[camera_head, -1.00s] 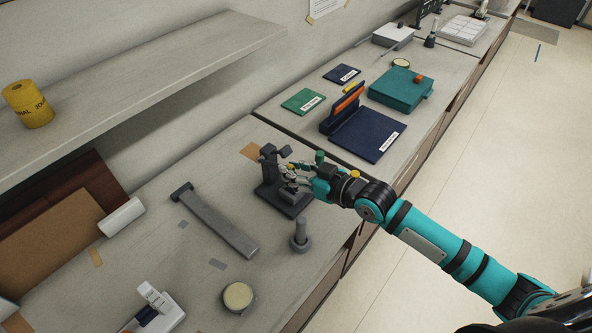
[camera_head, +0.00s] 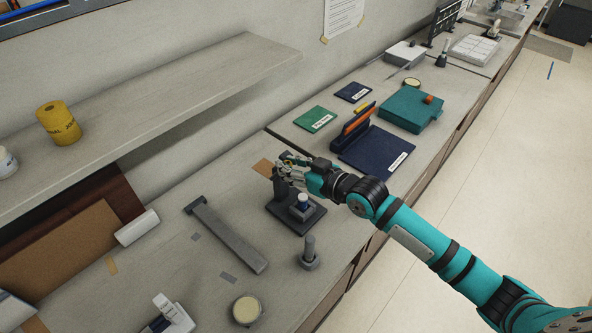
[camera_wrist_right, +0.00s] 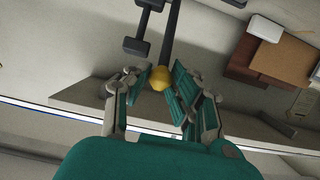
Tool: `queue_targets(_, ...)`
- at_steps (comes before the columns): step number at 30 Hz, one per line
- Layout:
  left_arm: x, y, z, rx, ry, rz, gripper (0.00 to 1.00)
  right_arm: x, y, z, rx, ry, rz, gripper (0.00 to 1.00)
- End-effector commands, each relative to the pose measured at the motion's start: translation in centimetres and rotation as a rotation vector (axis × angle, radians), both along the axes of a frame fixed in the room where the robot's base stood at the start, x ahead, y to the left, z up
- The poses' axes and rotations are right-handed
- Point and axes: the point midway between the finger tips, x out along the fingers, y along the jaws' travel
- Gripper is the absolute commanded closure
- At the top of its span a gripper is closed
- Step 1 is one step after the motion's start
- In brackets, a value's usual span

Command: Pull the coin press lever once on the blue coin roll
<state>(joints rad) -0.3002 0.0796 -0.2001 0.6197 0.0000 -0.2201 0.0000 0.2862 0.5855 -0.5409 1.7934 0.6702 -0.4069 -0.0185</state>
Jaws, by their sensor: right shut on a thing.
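The dark grey coin press (camera_head: 283,218) stands on the counter in the head view, its column at the back of its base plate. The blue coin roll (camera_head: 303,204) stands upright on the base, with a pale top. My right gripper (camera_head: 286,170) is at the top of the press, above and behind the roll. In the right wrist view, its fingers (camera_wrist_right: 158,88) are closed around the yellow knob (camera_wrist_right: 160,77) of the press lever (camera_wrist_right: 170,38). The gripper partly hides the press head in the head view. My left gripper is not in view.
A grey bar-shaped tool (camera_head: 230,236) lies left of the press. A short grey post (camera_head: 309,252) stands in front, with a round tin (camera_head: 247,310) nearer. A shelf (camera_head: 150,100) overhangs the left side.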

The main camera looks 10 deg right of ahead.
Motion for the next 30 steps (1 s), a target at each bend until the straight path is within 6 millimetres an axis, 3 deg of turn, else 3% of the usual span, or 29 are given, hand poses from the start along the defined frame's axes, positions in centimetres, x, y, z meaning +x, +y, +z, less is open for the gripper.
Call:
queue_targets(1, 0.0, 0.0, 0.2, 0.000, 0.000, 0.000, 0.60, 0.3, 0.1, 0.7, 0.005, -0.012, -0.001, 0.99)
queue_targets(11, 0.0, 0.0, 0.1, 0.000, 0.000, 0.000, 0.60, 0.4, 0.1, 0.8, 0.005, -0.014, -0.001, 0.99)
queue_targets(20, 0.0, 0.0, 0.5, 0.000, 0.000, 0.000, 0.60, 2.2, 1.3, 2.0, 0.006, -0.018, -0.002, 0.99)
queue_targets(26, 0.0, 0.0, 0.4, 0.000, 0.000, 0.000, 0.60, 2.3, 1.3, 1.8, 0.005, -0.015, -0.002, 1.00)
queue_targets(27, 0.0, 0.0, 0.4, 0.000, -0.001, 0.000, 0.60, 2.3, 1.3, 1.8, 0.005, -0.014, -0.002, 0.75)
queue_targets(30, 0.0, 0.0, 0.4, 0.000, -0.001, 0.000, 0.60, 2.2, 1.3, 1.7, 0.003, -0.011, -0.001, 0.62)
